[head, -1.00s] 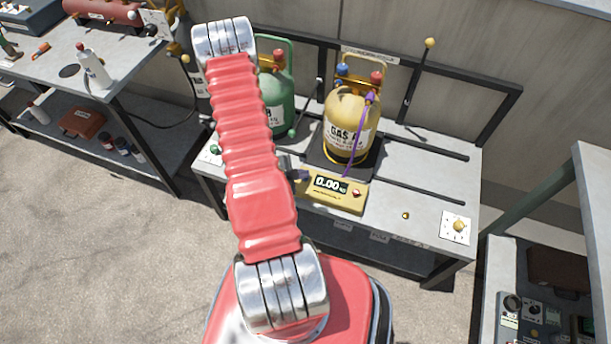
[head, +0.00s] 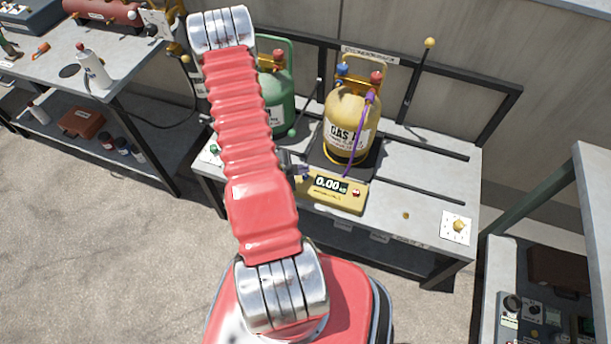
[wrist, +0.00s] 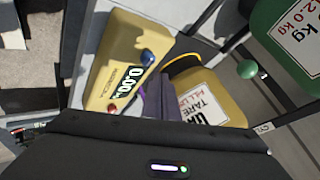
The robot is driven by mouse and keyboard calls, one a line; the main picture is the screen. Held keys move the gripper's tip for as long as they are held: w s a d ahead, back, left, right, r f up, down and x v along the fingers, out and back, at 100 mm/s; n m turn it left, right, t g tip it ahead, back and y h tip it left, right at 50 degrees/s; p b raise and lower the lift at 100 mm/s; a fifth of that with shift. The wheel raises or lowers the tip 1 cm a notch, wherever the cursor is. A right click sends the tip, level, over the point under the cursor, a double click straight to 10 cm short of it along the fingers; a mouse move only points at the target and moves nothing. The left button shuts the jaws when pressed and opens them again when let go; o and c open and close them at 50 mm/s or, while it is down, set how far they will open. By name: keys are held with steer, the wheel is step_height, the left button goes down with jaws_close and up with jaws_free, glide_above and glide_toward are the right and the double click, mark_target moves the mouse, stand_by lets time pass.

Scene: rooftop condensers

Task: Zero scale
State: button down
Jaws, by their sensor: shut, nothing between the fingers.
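The yellow scale display box (head: 337,203) sits at the front of the bench and reads 0.00. It has a red button (head: 356,193) at its right end. The wrist view shows the box (wrist: 113,48), its red button (wrist: 112,107) and a blue knob (wrist: 147,57). A yellow gas cylinder (head: 345,110) stands on the dark scale platform behind the display, with a purple hose (head: 366,115) hanging down it. My gripper (head: 301,171) is shut and empty, by the display's left end, mostly hidden behind my arm. I cannot tell whether it touches the box.
A green cylinder (head: 282,88) stands left of the yellow one, partly behind my arm. A black lever with a yellow knob (head: 430,43) rises at the back right. A white plate with a yellow knob (head: 458,226) lies at the bench's right front. The bench's right part is mostly clear.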

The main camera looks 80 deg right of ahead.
step_height(320, 180, up, 4)
steer(key=shift+r, duration=0.15)
stand_by(0.4)
stand_by(1.0)
